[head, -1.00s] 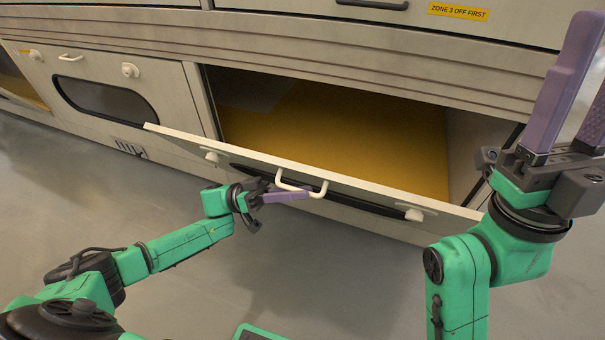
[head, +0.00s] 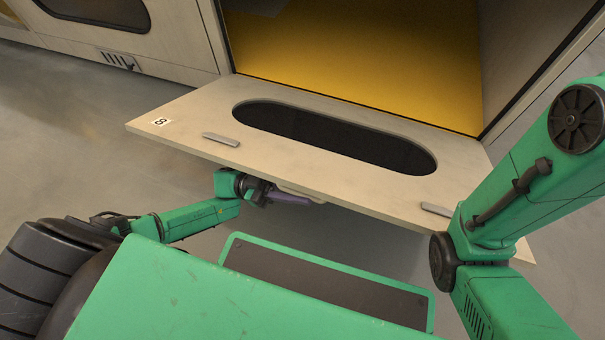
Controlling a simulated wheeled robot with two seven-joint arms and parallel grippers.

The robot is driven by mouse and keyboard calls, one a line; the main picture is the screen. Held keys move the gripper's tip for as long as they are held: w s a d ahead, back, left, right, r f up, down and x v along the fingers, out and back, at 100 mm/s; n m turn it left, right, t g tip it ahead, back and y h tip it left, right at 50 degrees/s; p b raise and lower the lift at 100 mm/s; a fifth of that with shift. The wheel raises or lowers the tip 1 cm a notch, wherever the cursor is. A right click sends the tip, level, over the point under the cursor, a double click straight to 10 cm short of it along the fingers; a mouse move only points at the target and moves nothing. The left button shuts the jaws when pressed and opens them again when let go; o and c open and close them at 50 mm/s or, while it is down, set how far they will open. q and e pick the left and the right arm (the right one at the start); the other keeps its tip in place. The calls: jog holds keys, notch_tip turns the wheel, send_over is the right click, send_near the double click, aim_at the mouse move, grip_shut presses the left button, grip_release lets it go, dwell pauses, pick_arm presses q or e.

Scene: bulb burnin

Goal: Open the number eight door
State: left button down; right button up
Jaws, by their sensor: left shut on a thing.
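The number eight door (head: 190,112) is hinged down and lies open, close to level, in front of its compartment. Its inner face is up, with a small label reading 8 at the left corner and a long dark oval window (head: 330,135) in the middle. My left gripper (head: 290,198) is at the door's front edge, partly under it, shut on the door handle. The handle is mostly hidden beneath the edge. My right arm crosses the right side of the view, over the door's right end; its gripper is out of the picture.
The open compartment (head: 350,60) behind the door has a yellow floor and looks empty. A closed neighbouring door with a dark oval window (head: 100,10) is at the upper left. Grey floor (head: 80,120) is clear to the left.

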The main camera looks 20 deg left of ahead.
pick_arm(q)
jog(key=f, duration=0.2)
jog(key=s+f+b, duration=0.1)
jog(key=shift+s+d+f+b, duration=0.1)
jog(key=shift+s+f+b, duration=0.1)
jog(key=shift+f+b, duration=0.15)
jog(key=c, duration=0.9)
grip_release()
jog(key=v, duration=0.7)
jog(key=shift+a+f, duration=0.1)
jog(key=shift+a, duration=0.2)
